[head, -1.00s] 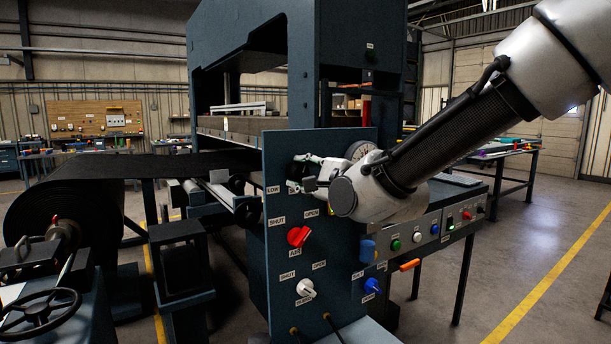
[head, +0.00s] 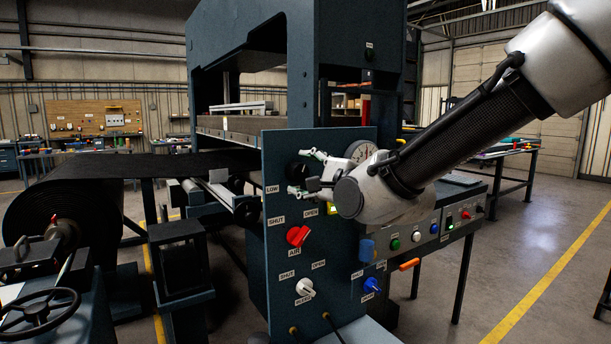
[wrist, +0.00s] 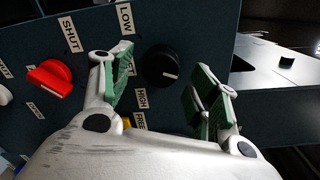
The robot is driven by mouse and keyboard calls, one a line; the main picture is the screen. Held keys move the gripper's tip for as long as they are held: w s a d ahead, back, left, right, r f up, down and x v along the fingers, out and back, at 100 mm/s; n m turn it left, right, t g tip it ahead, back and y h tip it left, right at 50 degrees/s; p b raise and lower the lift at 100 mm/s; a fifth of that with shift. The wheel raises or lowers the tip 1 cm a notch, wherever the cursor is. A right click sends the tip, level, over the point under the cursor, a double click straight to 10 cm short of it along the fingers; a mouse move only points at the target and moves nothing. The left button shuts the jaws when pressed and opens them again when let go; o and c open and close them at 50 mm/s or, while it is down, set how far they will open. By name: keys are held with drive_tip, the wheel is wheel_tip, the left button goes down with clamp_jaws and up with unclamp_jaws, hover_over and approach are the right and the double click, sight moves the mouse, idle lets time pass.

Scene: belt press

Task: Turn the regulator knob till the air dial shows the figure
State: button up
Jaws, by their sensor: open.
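The black regulator knob (wrist: 160,66) is on the dark blue panel, between the LOW and HIGH labels. A pale mark on its face points right and slightly down in the wrist view. In the head view the knob (head: 296,170) shows between the finger ends. My gripper (wrist: 160,88) is open, with one green-padded finger on each side of the knob and visible gaps to it. In the head view my gripper (head: 300,173) reaches in from the right. The round white air dial (head: 360,151) is partly hidden by my arm, and its reading is too small to tell.
Below the knob are a red AIR valve handle (head: 298,236), a white handle (head: 305,287) and a blue handle (head: 371,285). A blue part (head: 367,250) juts out near the panel's right edge. A console with buttons (head: 432,232) stands to the right.

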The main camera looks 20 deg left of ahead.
drive_tip(key=v, duration=1.1)
drive_tip(key=s+d+f+n+g+h, duration=0.3)
drive_tip(key=f+n, duration=0.3)
drive_tip(key=f, duration=0.1)
drive_tip(key=s+d+f+n+g+h, duration=0.2)
drive_tip(key=d+f+n+g, duration=0.1)
drive_tip(key=f+n, duration=0.4)
drive_tip(key=s+d+h, duration=0.3)
drive_tip(key=d, duration=1)
drive_tip(key=s+d+r+h, duration=0.1)
drive_tip(key=s+d+h, duration=0.1)
drive_tip(key=d, duration=1.2)
drive_tip(key=s+d+r+h, duration=0.1)
drive_tip(key=s+d+h, duration=0.2)
drive_tip(key=d, duration=1)
drive_tip(key=shift+s+d+m+g+h, duration=0.3)
drive_tip(key=shift+s+d+g, duration=0.1)
drive_tip(key=shift+s, duration=0.3)
